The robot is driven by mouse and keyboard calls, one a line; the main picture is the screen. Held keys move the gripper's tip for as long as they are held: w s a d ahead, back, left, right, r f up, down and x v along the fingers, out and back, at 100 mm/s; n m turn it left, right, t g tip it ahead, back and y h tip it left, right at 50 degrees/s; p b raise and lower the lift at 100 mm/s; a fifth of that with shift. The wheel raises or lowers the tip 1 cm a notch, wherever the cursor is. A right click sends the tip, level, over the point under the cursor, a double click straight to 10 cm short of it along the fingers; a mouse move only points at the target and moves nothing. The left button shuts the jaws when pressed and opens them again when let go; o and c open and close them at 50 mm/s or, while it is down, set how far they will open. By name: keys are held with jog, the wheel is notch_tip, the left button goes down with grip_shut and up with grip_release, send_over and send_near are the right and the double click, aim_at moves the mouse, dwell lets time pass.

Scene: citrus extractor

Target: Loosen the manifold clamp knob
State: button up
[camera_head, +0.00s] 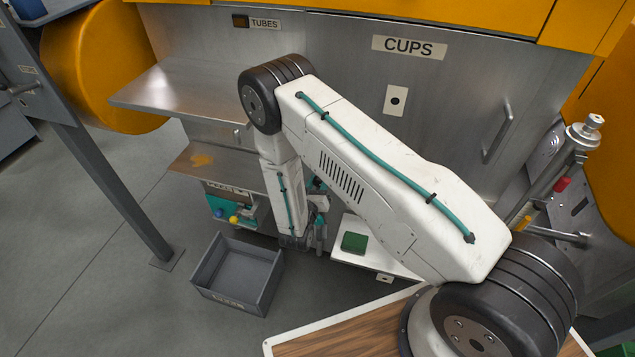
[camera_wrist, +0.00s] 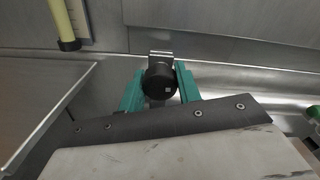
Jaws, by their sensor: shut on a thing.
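A round black knob (camera_wrist: 159,83) with a small pale square on its face sits at the centre of the wrist view, in front of a small metal block (camera_wrist: 160,57). The teal fingers of my gripper (camera_wrist: 160,73) stand on its left and right sides and are shut on it. In the head view my gripper (camera_head: 318,200) is low in front of the machine, mostly hidden behind my forearm. The knob is hidden there.
A metal shelf (camera_wrist: 35,95) lies left of my gripper, with a yellow tube (camera_wrist: 64,22) hanging above it. In the head view, a grey bin (camera_head: 240,299) stands on the floor and a green block (camera_head: 354,242) lies on a white ledge (camera_head: 383,262).

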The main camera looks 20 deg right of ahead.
jog(key=shift+w+a+r+n, duration=0.1)
jog(key=shift+w+n, duration=0.05)
jog(key=shift+n, duration=0.35)
jog(key=o, duration=1)
jog(key=shift+a, duration=0.1)
jog(key=shift+c, duration=0.2)
jog(key=v, duration=0.7)
jog(key=shift+s, duration=0.35)
jog(key=shift+a, duration=0.1)
